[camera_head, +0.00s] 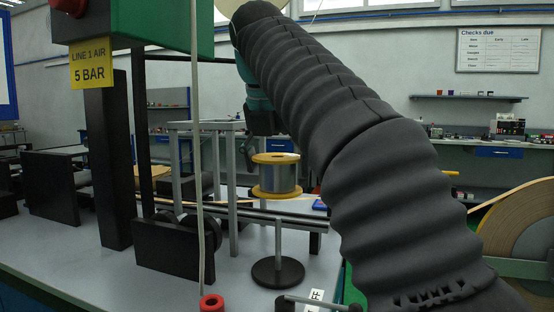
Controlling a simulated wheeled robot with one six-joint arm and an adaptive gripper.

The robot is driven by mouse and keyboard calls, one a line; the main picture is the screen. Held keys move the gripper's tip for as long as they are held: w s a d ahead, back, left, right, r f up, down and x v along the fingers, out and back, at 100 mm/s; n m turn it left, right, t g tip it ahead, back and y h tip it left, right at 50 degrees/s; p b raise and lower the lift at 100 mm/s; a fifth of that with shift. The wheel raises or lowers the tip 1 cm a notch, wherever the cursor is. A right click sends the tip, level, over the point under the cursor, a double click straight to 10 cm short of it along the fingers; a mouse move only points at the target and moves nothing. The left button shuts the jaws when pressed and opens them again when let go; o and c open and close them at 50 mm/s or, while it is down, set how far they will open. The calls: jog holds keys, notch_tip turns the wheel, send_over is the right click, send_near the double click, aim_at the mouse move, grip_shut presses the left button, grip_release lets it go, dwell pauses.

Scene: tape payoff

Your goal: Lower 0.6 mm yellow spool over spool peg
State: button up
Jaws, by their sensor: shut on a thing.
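The yellow spool (277,176) has yellow flanges and a grey wound middle. It hangs upright near the centre of the view, over the spool peg. The spool peg (278,240) is a thin grey post on a round black base standing on the bench. The post shows below the spool, apart from its lower flange, and looks roughly in line with it. My gripper (258,140) is above the spool, shut on it from the top. My dark sleeved arm hides part of the gripper, and the grip itself is hard to see.
A grey frame (232,190) stands just left of the spool, with a rail behind the peg. A black block (167,249) and a hanging cord (199,150) are further left. A red ring (211,303) and a metal handle (310,303) lie at the front edge.

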send_over(277, 234)
jog(key=shift+w+d+f, duration=0.1)
jog(key=shift+w+f, duration=0.05)
jog(key=shift+f, duration=0.9)
jog(key=shift+w+f, duration=0.15)
jog(key=shift+f, duration=0.85)
jog(key=shift+w+d, duration=0.1)
jog(key=shift+w, duration=0.1)
jog(key=shift+f, duration=0.15)
jog(key=shift+f+b, duration=3.5)
jog(key=shift+f, duration=1.8)
jog(key=o, duration=1.2)
